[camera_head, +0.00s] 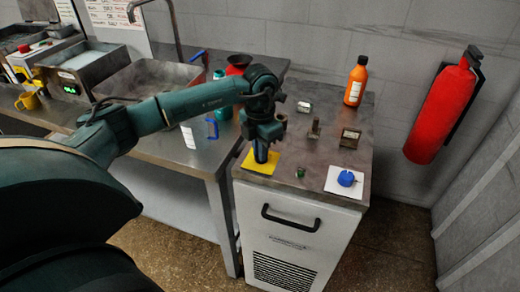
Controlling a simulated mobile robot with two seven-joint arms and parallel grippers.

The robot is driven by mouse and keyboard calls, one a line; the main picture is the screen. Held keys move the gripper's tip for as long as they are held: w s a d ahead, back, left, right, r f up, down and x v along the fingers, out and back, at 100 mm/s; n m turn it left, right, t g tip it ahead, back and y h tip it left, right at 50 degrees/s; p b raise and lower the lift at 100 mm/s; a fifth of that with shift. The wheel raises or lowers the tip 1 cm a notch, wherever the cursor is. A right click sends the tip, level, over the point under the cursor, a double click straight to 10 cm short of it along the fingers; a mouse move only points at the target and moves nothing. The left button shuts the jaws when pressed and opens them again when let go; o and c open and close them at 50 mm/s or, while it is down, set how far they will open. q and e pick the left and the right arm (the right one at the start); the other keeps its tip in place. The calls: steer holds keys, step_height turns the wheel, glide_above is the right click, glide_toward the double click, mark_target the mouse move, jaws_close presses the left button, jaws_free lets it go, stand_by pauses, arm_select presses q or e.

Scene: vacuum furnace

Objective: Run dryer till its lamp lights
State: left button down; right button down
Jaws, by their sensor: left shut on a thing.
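My left gripper (262,152) points down over a yellow cloth (260,168) at the left of the cabinet top (325,198). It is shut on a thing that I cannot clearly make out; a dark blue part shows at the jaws. No label in view lets me tell which thing is the dryer. A small green piece (300,172) sits right of the cloth. A dark square box (350,138) and a small upright brown piece (314,128) stand farther back. I cannot tell whether any is a lamp. My right gripper is not in view.
A blue round object (346,178) lies on a white square (335,187) at the front right. An orange bottle (356,82) stands at the back. A metal bench with a sink (150,80) is at left. A red extinguisher (440,108) hangs on the right wall.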

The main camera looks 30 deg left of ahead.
arm_select(q)
steer(key=shift+w+r, duration=0.1)
steer(key=c, duration=1.5)
jaws_free()
step_height(320, 180, up, 13)
steer(key=b, duration=0.1)
